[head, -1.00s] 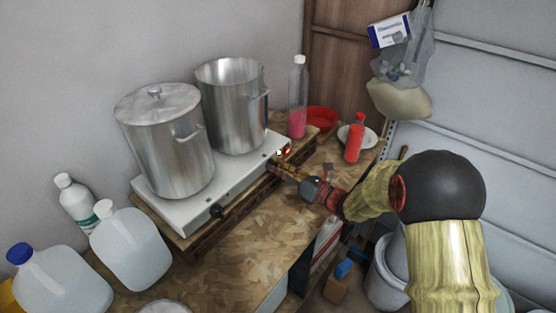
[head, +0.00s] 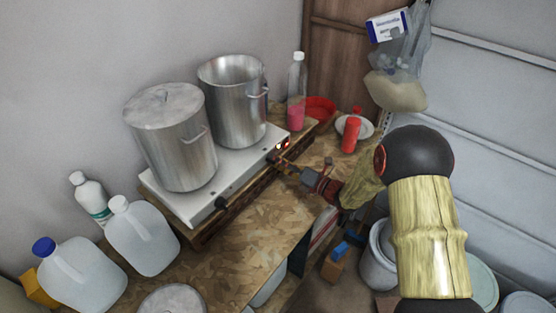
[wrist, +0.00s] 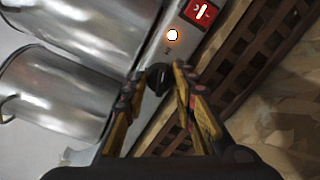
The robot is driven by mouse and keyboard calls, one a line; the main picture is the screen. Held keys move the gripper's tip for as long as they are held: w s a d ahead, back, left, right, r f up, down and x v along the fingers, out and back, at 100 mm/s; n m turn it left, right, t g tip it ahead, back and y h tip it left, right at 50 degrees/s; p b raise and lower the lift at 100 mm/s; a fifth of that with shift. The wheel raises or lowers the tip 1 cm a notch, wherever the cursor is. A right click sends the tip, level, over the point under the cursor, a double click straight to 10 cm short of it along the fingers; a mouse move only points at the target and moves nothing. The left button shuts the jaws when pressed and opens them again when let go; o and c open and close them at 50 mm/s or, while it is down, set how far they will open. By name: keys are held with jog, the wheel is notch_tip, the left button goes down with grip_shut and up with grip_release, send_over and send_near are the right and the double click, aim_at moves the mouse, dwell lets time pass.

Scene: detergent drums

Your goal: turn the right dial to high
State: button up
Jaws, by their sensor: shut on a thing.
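The white two-plate cooker (head: 180,207) sits on the wooden bench along the wall, with its dials on the front edge. The right dial (wrist: 158,78) is black and lies between my fingertips in the wrist view; its pointer is mostly hidden by the fingers. My gripper (head: 277,162) reaches the cooker's front from the right and is shut on this dial. It also shows in the wrist view (wrist: 160,74). A small lamp (wrist: 172,35) beside the dial glows, and a red switch (wrist: 201,12) lies beyond it. The left dial (head: 221,203) is black and clear of my gripper.
A lidded steel pot (head: 175,145) and an open steel pot (head: 232,105) stand on the cooker. A bottle with pink liquid (head: 297,92), a red bottle (head: 350,134) and a plate are at the right. Two jugs (head: 143,240) stand left. The bench front is mostly clear.

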dwell(0.3)
jog(key=o, duration=1.2)
jog(key=shift+c, duration=0.2)
jog(key=shift+d, duration=0.1)
jog(key=v, duration=1.1)
jog(key=shift+s+d, duration=0.3)
